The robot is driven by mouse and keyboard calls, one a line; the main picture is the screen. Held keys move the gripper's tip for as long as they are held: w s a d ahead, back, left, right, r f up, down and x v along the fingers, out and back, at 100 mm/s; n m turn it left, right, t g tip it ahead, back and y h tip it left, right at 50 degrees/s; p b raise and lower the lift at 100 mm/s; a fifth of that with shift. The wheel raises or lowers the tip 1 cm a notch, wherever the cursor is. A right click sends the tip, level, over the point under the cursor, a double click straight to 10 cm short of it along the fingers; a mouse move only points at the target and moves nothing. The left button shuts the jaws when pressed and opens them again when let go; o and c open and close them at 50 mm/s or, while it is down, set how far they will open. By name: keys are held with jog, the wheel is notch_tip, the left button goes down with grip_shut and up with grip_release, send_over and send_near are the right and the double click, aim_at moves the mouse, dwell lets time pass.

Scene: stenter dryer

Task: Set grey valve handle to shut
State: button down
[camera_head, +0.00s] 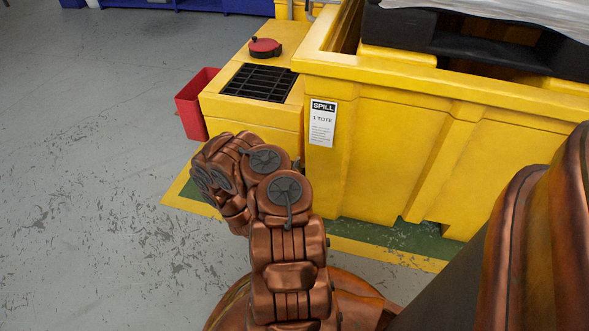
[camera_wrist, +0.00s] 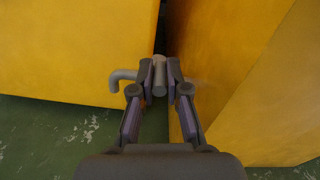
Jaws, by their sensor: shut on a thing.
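In the wrist view, my gripper (camera_wrist: 160,80) has its two fingers closed on either side of the grey valve handle (camera_wrist: 159,70), a short grey bar between the fingertips. A bent grey spout (camera_wrist: 122,77) sticks out to the left of the fingers, in front of a yellow wall. The valve body behind the fingertips is mostly hidden, so how far the handle is turned cannot be told. In the head view, my copper-coloured arm reaches toward the yellow unit and hides the gripper and the handle.
In the head view, a large yellow spill container (camera_head: 400,130) with a label stands at right. A lower yellow box (camera_head: 250,118) with a black grate (camera_head: 258,83) and red cap (camera_head: 264,47) adjoins it. A red bin (camera_head: 190,108) stands left. Grey floor (camera_head: 90,130) is open at left.

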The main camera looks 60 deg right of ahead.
jog(key=shift+s, duration=0.15)
jog(key=c, duration=1.2)
grip_release()
jog(key=shift+o, duration=0.2)
jog(key=v, duration=1.2)
jog(key=shift+r, duration=0.1)
